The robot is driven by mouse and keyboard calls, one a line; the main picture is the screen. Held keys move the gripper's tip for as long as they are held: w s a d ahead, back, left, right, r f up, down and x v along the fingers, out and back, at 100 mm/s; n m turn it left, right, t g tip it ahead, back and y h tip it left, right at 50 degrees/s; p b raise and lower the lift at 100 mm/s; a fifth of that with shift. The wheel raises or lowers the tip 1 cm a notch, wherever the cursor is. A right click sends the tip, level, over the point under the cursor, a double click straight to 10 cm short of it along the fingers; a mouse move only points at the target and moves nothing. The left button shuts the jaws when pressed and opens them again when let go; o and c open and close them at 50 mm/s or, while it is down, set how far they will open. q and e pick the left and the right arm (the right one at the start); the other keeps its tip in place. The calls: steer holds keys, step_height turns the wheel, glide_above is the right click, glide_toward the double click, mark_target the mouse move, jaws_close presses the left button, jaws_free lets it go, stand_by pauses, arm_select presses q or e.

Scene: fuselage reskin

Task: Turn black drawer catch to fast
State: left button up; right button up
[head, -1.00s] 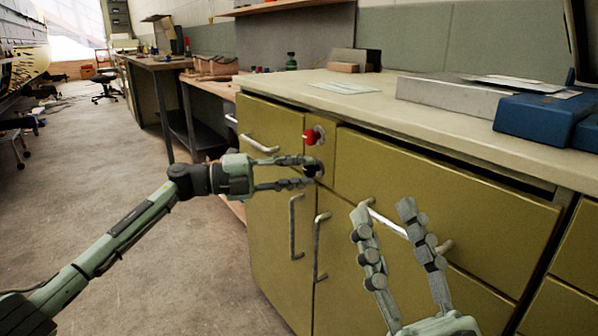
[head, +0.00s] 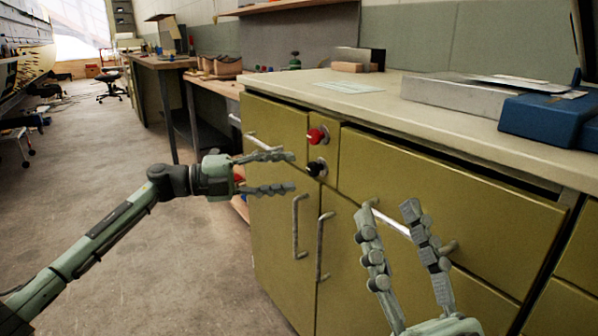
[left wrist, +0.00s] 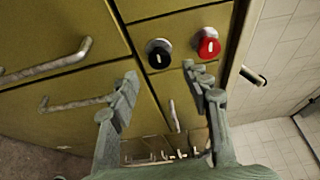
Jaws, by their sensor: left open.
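The black drawer catch (head: 316,169) is a round knob on a metal base on the narrow olive panel, below the red catch (head: 318,136). In the left wrist view the black catch (left wrist: 158,53) sits left of the red one (left wrist: 208,45). Each knob bears a short pale mark, roughly upright in that view. My left gripper (head: 291,172) is open and empty, its fingertips just left of the black catch in the head view and apart from it. My right gripper (head: 387,212) is open and empty in front of the wide drawer (head: 440,200).
Bar handles (head: 299,228) stick out from the doors and drawers below and beside the catches. The worktop (head: 375,95) holds a blue box (head: 540,115) and a grey metal block (head: 450,98).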

arm_select(q)
steer(key=v, duration=0.7)
steer(key=shift+a, duration=0.2)
steer(key=shift+a, duration=0.1)
